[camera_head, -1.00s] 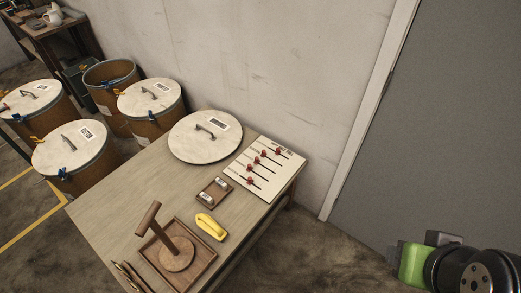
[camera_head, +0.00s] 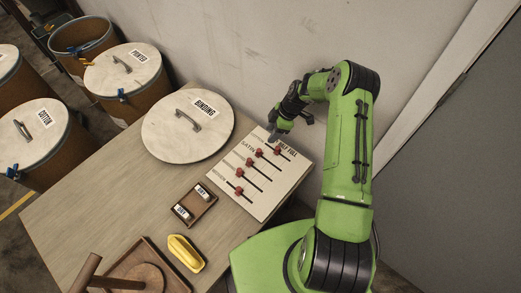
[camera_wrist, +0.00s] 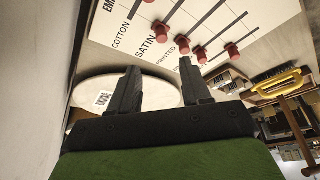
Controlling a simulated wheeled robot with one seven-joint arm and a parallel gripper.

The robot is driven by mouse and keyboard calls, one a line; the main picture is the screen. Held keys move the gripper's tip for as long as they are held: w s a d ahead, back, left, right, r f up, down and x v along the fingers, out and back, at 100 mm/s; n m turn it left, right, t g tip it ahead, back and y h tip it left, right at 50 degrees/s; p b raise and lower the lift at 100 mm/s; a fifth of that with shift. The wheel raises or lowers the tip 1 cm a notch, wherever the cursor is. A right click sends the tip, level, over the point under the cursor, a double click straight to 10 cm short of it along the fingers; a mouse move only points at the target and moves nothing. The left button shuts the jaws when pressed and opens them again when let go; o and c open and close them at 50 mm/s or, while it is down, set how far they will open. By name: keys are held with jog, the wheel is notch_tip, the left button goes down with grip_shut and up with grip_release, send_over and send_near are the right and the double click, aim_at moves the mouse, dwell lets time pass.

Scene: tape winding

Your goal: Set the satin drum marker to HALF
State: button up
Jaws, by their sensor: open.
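The slider board (camera_head: 262,205) lies on the table, with rows of red markers in dark slots and name labels on its left side. The satin marker (camera_head: 259,153) appears to sit at the label end of its slot, close to the word SATIN; it also shows in the wrist view (camera_wrist: 163,27). The HALF and FULL headings are at the board's far edge. My gripper (camera_head: 273,138) is over that far edge, beside the wall. In the wrist view, my gripper (camera_wrist: 158,66) is open and empty, its fingers apart from the markers.
A round lid (camera_head: 188,125) labelled BINDING lies left of the board. A small tray (camera_head: 194,207) with labelled blocks, a yellow object (camera_head: 186,253) and a wooden tray (camera_head: 117,268) are nearer. The wall (camera_head: 235,50) rises close behind the board.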

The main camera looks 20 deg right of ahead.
aim_at(259, 150)
jog(key=b+x, duration=0.2)
jog(key=x, duration=0.9)
jog(key=shift+s+f+b, duration=0.1)
jog(key=shift+f+b, duration=0.2)
jog(key=shift+b, duration=0.05)
grip_shut()
